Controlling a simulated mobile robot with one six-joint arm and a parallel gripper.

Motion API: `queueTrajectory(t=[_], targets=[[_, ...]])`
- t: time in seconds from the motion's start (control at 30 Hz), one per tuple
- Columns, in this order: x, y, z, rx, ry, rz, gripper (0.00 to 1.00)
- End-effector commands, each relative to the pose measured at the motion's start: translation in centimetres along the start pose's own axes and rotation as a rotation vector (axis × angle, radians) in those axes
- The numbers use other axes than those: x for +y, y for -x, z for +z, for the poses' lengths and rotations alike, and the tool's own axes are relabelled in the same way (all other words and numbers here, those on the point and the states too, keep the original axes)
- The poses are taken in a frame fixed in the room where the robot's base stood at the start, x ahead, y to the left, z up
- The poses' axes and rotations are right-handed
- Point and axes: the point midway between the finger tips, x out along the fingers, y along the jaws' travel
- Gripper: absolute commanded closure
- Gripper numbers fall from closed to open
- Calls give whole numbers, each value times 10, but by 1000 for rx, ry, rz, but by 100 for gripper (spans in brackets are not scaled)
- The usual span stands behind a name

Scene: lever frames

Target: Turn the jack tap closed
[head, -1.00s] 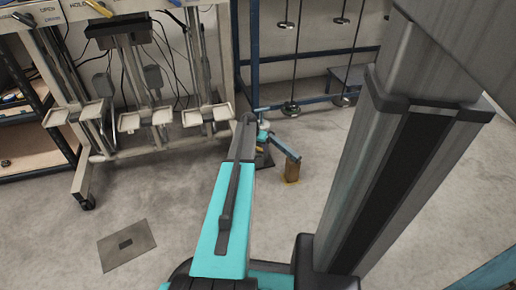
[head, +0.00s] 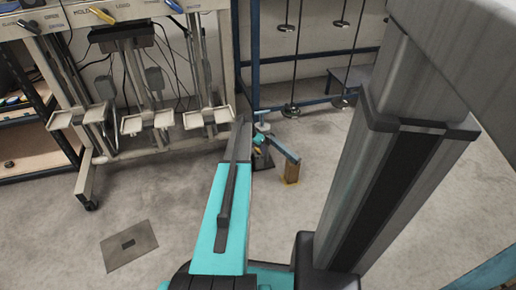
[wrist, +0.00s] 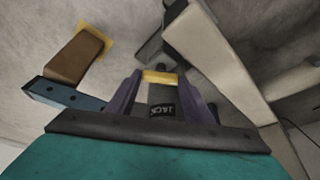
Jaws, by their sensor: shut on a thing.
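The jack tap (wrist: 160,77) shows in the wrist view as a yellow piece between the two purple fingers of my gripper (wrist: 160,92). My gripper is shut on it. A dark part with a JACK label (wrist: 162,109) lies just below the yellow piece, also between the fingers. In the head view the jack (head: 262,160) stands on the floor beyond my arm, small and partly hidden. A yellow bit shows there beside a teal part of my wrist. The tap's exact angle is hard to tell.
A pale stand with levers (head: 150,120) is at the left, and a blue rack (head: 310,100) is behind. A floor plate (head: 129,245) lies at the front left.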

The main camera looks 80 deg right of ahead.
Motion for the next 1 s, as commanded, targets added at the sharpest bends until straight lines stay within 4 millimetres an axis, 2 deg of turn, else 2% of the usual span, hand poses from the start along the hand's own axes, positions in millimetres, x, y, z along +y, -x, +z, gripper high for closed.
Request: queueTrajectory(t=[0.03, 0.3, 0.33, 0.4, 0.43, 0.77, 1.0], targets=[[8, -1, -2, 0, -5, 15, 76], [9, -1, -2, 0, -6, 17, 76], [9, -1, -2, 0, -6, 16, 48], [9, -1, -2, 0, -6, 15, 36], [8, -1, -2, 0, -6, 14, 34], [4, 0, -1, 1, -4, 8, 34], [4, 17, -2, 2, -3, 6, 34]])
